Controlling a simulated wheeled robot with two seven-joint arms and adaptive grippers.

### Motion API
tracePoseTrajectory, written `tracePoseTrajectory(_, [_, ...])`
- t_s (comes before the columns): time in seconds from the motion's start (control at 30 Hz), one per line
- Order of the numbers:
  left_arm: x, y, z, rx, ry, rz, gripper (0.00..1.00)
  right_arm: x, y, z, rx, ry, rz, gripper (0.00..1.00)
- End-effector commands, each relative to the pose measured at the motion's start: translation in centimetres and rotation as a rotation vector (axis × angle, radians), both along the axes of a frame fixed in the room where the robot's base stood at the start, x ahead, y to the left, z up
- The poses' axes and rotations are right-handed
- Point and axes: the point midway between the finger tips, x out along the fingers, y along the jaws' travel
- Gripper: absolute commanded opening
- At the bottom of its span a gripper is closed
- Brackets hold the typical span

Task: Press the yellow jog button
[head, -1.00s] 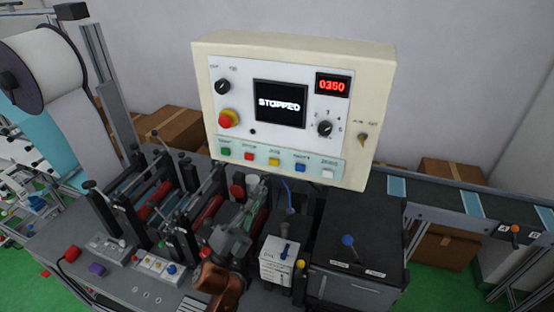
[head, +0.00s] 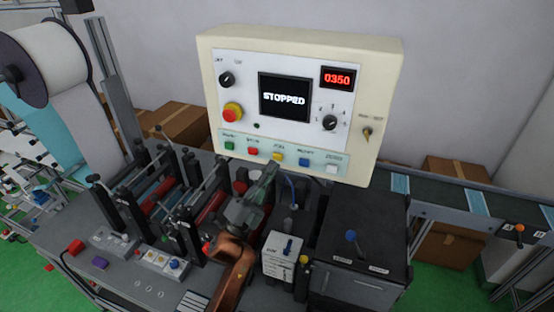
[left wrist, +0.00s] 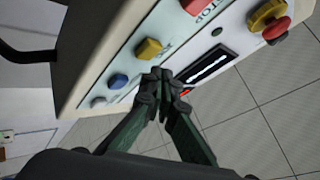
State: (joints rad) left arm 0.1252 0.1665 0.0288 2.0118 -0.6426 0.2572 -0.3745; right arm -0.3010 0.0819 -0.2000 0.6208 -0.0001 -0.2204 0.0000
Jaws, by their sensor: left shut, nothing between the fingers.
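The yellow jog button (head: 277,158) sits in the middle of the button row on the cream control box. In the left wrist view the yellow button (left wrist: 148,49) stands out from the panel, just above my fingertips. My left gripper (head: 270,168) is shut and empty, its tips just below and slightly left of the yellow button in the head view. It also shows in the left wrist view (left wrist: 158,84), with the fingertips together and a visible gap to the button. Whether they are level with it in depth is hard to tell. My right gripper is not in view.
A red button (head: 253,152) and a blue button (head: 304,162) flank the yellow one. A green and a white button end the row. A red emergency stop (head: 233,112) and the "STOPPED" screen (head: 285,98) are above. Rollers and a white switch box (head: 283,257) stand below.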

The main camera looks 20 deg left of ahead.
Motion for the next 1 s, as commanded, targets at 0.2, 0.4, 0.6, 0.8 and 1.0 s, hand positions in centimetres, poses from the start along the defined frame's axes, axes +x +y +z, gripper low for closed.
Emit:
tracePoseTrajectory(0.2, [0.59, 0.03, 0.06, 0.000, -0.001, 0.000, 0.00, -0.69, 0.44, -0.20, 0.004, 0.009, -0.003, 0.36])
tracePoseTrajectory(0.4, [0.58, 0.03, 0.06, 0.000, 0.000, 0.000, 0.00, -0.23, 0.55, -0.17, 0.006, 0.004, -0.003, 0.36])
tracePoseTrajectory(0.6, [0.57, 0.01, 0.06, 0.001, 0.000, -0.001, 0.00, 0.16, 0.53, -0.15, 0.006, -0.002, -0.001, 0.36])
tracePoseTrajectory(0.8, [0.56, 0.01, 0.05, 0.001, 0.000, -0.001, 0.00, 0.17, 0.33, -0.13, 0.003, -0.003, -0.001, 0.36])
tracePoseTrajectory(1.0, [0.56, 0.01, 0.05, 0.001, 0.000, -0.001, 0.00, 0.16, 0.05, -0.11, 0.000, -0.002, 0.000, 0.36])
